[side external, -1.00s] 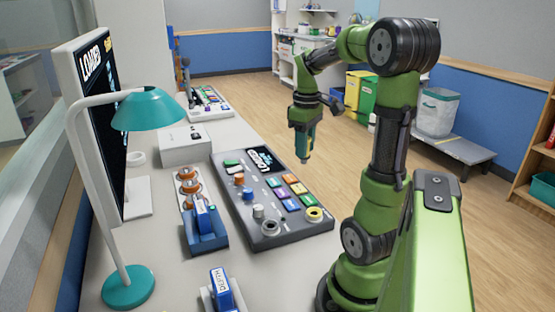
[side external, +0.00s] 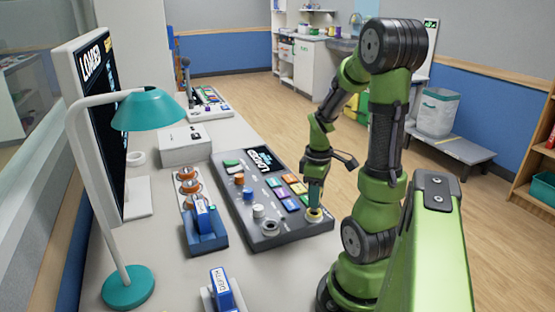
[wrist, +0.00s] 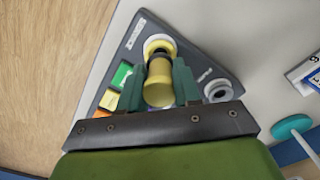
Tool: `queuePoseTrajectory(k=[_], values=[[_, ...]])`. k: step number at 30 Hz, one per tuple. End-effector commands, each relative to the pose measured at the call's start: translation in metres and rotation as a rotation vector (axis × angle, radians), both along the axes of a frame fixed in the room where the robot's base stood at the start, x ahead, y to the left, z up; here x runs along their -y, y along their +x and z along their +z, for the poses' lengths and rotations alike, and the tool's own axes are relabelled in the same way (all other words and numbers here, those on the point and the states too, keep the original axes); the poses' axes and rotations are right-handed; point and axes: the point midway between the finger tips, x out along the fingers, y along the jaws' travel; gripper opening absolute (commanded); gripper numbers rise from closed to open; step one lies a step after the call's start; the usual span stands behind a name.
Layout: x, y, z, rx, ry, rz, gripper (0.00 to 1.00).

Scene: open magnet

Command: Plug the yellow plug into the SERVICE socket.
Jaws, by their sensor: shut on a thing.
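The yellow plug (wrist: 158,88) is held between the two teal fingers of my gripper (wrist: 157,80) in the wrist view. The fingers are shut on its sides. Its far end lies over the yellow-ringed socket (wrist: 151,42) at the corner of the dark panel. In the side view my gripper (side external: 315,200) points down at the same yellow-ringed socket (side external: 319,219), at the panel's near right corner. I cannot tell how far the plug is in the socket. A second, grey-ringed socket (wrist: 218,91) is apart from the plug.
The dark panel (side external: 243,220) also carries coloured buttons, knobs and a screen. A blue holder (side external: 208,242) and a blue block (side external: 222,288) stand to its left. A teal lamp (side external: 128,287) and a monitor (side external: 85,120) stand farther left.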

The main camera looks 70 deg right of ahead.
Motion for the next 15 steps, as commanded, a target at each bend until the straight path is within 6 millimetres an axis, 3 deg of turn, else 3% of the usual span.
queuePoseTrajectory(k=[15], values=[[-0.0002, -0.0002, -0.0095, 0.0, 0.0, 0.0, 0.03]])
